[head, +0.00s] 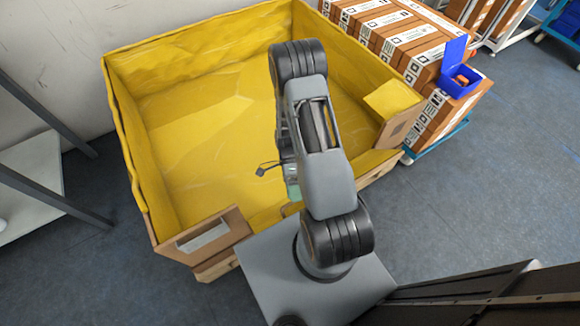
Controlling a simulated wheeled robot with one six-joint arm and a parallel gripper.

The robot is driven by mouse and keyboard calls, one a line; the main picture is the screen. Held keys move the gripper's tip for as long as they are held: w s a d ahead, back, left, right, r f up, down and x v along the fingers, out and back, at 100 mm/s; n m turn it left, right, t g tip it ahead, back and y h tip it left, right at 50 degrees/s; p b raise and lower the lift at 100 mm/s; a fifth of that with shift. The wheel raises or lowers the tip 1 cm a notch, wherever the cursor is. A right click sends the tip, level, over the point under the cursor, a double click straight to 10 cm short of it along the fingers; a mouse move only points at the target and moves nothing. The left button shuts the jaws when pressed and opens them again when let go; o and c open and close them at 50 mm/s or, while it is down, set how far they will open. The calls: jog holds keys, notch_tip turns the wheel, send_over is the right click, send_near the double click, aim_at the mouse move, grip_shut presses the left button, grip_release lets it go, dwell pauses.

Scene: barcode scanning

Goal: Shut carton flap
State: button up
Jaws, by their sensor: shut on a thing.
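The large carton (126,130) stands open in the head view, lined with yellow sheeting. Its front side is cut low between two brown cardboard corner pieces, one at the left (208,238) and one at the right (398,124). My gripper (291,188) is low at the carton's front side, mostly hidden behind my own arm. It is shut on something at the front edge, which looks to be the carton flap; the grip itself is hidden. A small dark part sticks out left of my gripper. The flap's exact angle cannot be told.
Brown labelled boxes (410,45) stand stacked at the back right, with a blue bin (459,77) on top. A grey rack (40,195) is at the left. A dark slatted thing (490,300) is at the lower right. Blue-grey floor (480,190) is clear to the right.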

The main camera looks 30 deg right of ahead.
jog(key=shift+w+d+f+b, duration=0.1)
jog(key=shift+w+d+b, duration=0.15)
jog(key=shift+w, duration=0.3)
jog(key=shift+w+d+f+b, duration=0.1)
jog(key=shift+w+d, duration=0.2)
jog(key=shift+w, duration=0.25)
jog(key=c, duration=0.4)
jog(key=shift+w+d+f+b, duration=0.3)
jog(key=shift+w+d+b, duration=0.45)
jog(key=shift+w, duration=1)
jog(key=shift+w+d+f+b, duration=0.45)
jog(key=shift+w+b, duration=0.45)
jog(key=shift+w, duration=0.8)
jog(key=shift+w+d+f+b, duration=0.2)
jog(key=shift+w+d+b, duration=0.55)
jog(key=shift+w, duration=1)
